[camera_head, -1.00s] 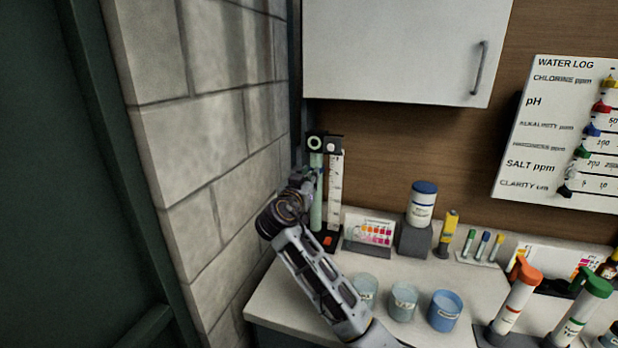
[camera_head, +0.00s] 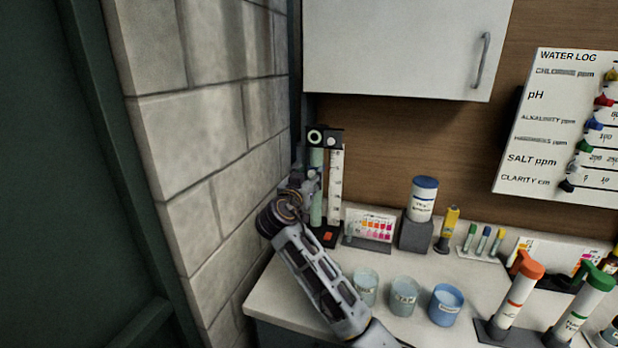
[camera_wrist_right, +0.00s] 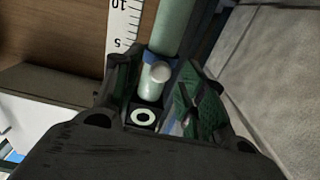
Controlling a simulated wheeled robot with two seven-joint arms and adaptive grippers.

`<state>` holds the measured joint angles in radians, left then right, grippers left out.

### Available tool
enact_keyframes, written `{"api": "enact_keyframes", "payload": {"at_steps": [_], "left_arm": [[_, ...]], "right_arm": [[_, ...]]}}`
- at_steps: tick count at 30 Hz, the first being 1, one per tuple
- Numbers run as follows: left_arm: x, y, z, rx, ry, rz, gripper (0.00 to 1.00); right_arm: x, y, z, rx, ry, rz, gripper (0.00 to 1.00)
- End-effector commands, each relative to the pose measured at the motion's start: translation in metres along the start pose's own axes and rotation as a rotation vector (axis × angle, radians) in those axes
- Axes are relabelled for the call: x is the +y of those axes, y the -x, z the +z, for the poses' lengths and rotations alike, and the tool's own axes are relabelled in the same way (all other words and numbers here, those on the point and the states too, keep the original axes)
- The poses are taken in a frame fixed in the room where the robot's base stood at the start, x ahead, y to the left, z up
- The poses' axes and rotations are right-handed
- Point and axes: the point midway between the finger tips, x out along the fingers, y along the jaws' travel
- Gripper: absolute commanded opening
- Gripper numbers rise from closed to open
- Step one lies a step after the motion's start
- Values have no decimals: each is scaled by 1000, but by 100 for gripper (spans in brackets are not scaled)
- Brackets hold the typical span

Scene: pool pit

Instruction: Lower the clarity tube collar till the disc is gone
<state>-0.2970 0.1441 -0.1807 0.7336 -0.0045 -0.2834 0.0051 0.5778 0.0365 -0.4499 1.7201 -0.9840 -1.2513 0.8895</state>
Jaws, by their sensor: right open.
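The clarity tube (camera_head: 316,205) is a slim pale green tube upright in a dark stand at the back left of the counter, beside a white scale (camera_head: 336,185). A black block with a pale ring (camera_head: 315,135) tops it; the ring also shows in the right wrist view (camera_wrist_right: 143,116). That view shows a blue collar (camera_wrist_right: 150,57) around the tube, with a round whitish knob (camera_wrist_right: 160,73). My right gripper (camera_head: 314,177) is open at the tube's upper part, its fingers (camera_wrist_right: 158,92) on either side. Finger contact is unclear. The collar is mostly hidden in the head view.
A block wall (camera_head: 225,190) stands close left of my right arm. Cups (camera_head: 404,297), a colour card (camera_head: 370,226) and a white jar (camera_head: 422,200) stand to the right. A cabinet (camera_head: 400,50) hangs above. A water log board (camera_head: 560,130) is at right.

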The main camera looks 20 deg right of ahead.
Motion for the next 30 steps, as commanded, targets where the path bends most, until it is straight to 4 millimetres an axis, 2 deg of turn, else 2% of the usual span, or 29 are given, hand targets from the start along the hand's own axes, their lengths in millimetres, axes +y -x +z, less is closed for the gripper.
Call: {"api": "enact_keyframes", "payload": {"at_steps": [3, 11, 30], "left_arm": [[-4, 0, -7, 11, -1, -4, 0], [-2, 0, -6, 10, 0, -2, 0], [0, 0, -6, 9, 0, 0, 0]], "right_arm": [[0, 0, 0, 0, 0, 0, 41], [-1, 13, 0, 0, 0, -1, 41], [0, 100, 1, -1, -1, -1, 41]]}}
